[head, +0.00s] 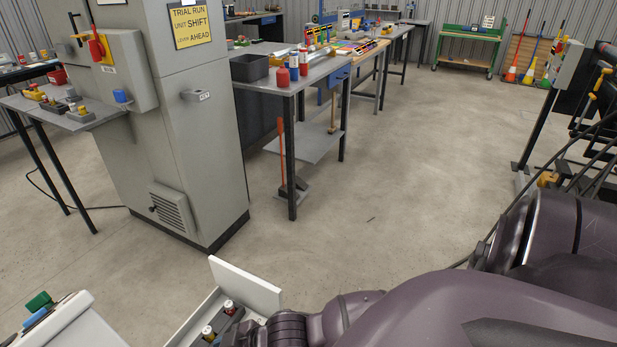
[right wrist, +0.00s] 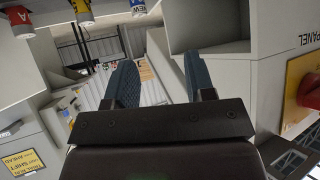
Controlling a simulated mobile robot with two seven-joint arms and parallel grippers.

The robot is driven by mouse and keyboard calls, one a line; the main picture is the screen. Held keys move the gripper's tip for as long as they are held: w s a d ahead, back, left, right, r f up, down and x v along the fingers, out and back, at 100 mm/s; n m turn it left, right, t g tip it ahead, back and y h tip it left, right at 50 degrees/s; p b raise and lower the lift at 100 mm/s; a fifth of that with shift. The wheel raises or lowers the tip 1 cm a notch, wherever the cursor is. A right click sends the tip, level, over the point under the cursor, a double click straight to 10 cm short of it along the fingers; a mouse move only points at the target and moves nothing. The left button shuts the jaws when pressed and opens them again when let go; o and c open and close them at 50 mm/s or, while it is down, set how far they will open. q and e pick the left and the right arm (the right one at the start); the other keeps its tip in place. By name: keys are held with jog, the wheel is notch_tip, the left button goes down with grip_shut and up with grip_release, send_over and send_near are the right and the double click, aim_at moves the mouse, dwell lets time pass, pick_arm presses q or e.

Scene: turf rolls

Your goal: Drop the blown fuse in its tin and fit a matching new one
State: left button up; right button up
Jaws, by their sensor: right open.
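My right gripper (right wrist: 160,88) is open in the right wrist view, with nothing between its two blue fingers. In that view, a red container marked A (right wrist: 18,22), a yellow-orange one (right wrist: 82,12) and a blue one marked NEW (right wrist: 137,7) stand along the top left edge. A pale open-fronted box (right wrist: 210,25) lies beyond the fingers. In the head view, an open white box (head: 245,287) at the bottom holds a dark holder with two small white-and-red capped cylinders (head: 229,307), which may be fuses. I cannot tell which fuse is blown. My left gripper is out of view.
A grey cabinet (head: 197,130) with a yellow sign stands at left, beside a side table (head: 75,118) of small parts. A workbench (head: 305,80) is behind it. A red knob (right wrist: 309,92) is at right in the wrist view. The middle floor is clear.

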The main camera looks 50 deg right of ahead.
jog(key=s+d+f+m+t+h, duration=0.1)
jog(key=s+d+f+m+h, duration=0.1)
jog(key=s+d, duration=0.4)
jog(key=s+d+f+m+t+h, duration=0.1)
jog(key=s+d+f+m+h, duration=0.2)
jog(key=s+d+m+h, duration=0.1)
jog(key=shift+s+d+h, duration=0.5)
jog(key=shift+s+d, duration=0.55)
jog(key=shift+s, duration=0.15)
